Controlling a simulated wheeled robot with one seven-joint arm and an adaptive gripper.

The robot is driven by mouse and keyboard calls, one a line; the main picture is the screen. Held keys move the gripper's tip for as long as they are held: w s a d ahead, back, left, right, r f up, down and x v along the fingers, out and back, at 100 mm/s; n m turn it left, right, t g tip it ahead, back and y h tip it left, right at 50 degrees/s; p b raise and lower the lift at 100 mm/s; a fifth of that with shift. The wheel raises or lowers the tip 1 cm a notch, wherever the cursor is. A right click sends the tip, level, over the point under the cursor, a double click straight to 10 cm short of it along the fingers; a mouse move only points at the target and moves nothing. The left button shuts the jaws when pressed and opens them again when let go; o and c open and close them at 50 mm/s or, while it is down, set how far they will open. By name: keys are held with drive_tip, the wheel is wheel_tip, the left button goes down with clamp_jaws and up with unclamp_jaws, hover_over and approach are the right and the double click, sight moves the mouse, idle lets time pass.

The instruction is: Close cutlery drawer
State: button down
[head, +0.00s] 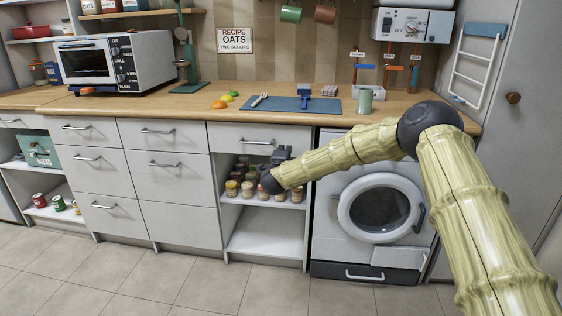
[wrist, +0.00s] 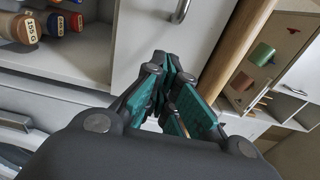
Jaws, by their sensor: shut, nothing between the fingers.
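A white drawer front (head: 235,133) with a bar handle (head: 257,142) sits under the worktop, above an open shelf. It looks flush or nearly flush with its neighbours; any small gap cannot be made out. No label shows which drawer holds cutlery. My gripper (head: 282,153) is in front of this drawer's lower right part, right of the handle. In the wrist view my gripper's teal-padded fingers (wrist: 172,68) are together and empty, pointing toward the white front (wrist: 160,30). The handle (wrist: 180,10) shows beyond the fingertips. Whether the fingers touch the front cannot be told.
Jars (head: 250,184) stand on the open shelf below the drawer. A washing machine (head: 335,185) stands to the right. Other drawers (head: 160,138) on the left look shut. The floor is clear.

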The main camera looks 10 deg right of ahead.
drive_tip(key=a+v, duration=0.1)
drive_tip(key=v, duration=0.7)
drive_tip(key=s+a+f+n+g+y, duration=0.25)
drive_tip(key=s+f+n, duration=0.25)
drive_tip(key=s+f, duration=0.6)
drive_tip(key=s+a+f+n+g+y, duration=0.25)
drive_tip(key=s+f+n, duration=0.3)
drive_tip(key=f, duration=0.95)
drive_tip(key=s+d+f+n+g+y, duration=0.1)
drive_tip(key=s+f+n+g, duration=0.1)
drive_tip(key=s+f, duration=0.45)
drive_tip(key=s+d+f+n+g, duration=0.1)
drive_tip(key=s+f+n+g, duration=0.15)
drive_tip(key=s, duration=0.75)
drive_tip(key=s+d+f+n+g+y, duration=0.1)
drive_tip(key=s+d+f, duration=0.1)
drive_tip(key=s+f, duration=0.55)
drive_tip(key=s+d+n+g+h, duration=0.1)
drive_tip(key=s+d+n+g, duration=0.25)
drive_tip(key=s, duration=1.05)
drive_tip(key=s+d+n+g, duration=0.25)
drive_tip(key=s+d, duration=0.25)
drive_tip(key=s, duration=0.9)
wheel_tip(320, 180, up, 21)
drive_tip(key=p, duration=2.1)
drive_tip(key=shift+d+m+g+p, duration=0.25)
drive_tip(key=shift+m+g+p, duration=0.1)
drive_tip(key=shift+m, duration=0.05)
